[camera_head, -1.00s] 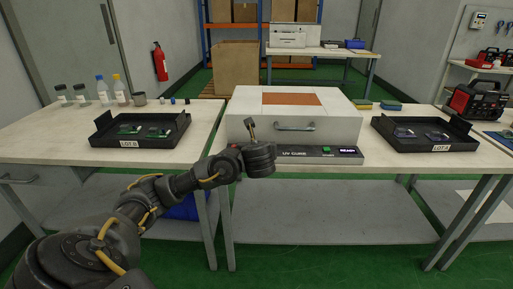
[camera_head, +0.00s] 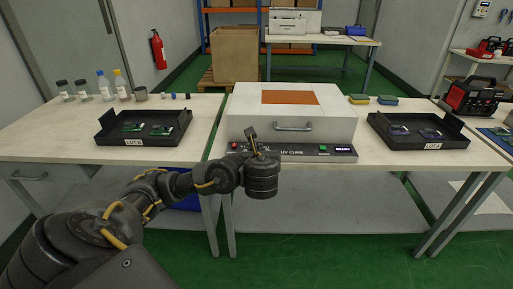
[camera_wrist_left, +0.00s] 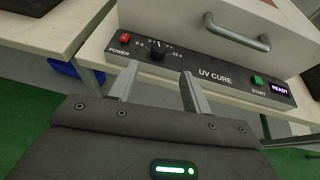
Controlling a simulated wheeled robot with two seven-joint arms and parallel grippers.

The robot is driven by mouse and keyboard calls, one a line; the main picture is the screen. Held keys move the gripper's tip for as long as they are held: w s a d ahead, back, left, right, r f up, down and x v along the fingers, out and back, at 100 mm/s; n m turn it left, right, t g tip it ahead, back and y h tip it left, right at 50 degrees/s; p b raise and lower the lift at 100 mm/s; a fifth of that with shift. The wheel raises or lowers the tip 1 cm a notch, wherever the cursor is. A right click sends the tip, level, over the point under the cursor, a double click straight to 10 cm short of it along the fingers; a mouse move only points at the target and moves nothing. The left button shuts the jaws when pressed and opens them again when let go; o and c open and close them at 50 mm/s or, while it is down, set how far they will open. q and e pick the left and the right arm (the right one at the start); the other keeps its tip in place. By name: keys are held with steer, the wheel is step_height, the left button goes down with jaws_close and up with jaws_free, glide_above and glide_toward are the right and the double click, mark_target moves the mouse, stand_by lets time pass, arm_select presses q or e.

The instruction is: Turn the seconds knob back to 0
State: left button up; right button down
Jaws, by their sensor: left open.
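The seconds knob (camera_wrist_left: 157,55) is a small black dial on the front panel of the UV CURE box (camera_wrist_left: 215,75). In the left wrist view it sits between the POWER switch and the UV CURE label, beyond my fingertips. Its exact setting is too small to read. My left gripper (camera_wrist_left: 158,82) is open and empty, its two fingers pointing at the panel just short of the knob. In the head view my left gripper (camera_head: 252,137) is in front of the panel's left part and hides the knob. My right gripper is not in view.
The panel also has a red POWER switch (camera_wrist_left: 124,38), a green START button (camera_wrist_left: 257,79) and a READY display (camera_wrist_left: 279,88). A handle (camera_head: 293,127) sticks out above the panel. Black trays stand left (camera_head: 112,136) and right (camera_head: 459,142).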

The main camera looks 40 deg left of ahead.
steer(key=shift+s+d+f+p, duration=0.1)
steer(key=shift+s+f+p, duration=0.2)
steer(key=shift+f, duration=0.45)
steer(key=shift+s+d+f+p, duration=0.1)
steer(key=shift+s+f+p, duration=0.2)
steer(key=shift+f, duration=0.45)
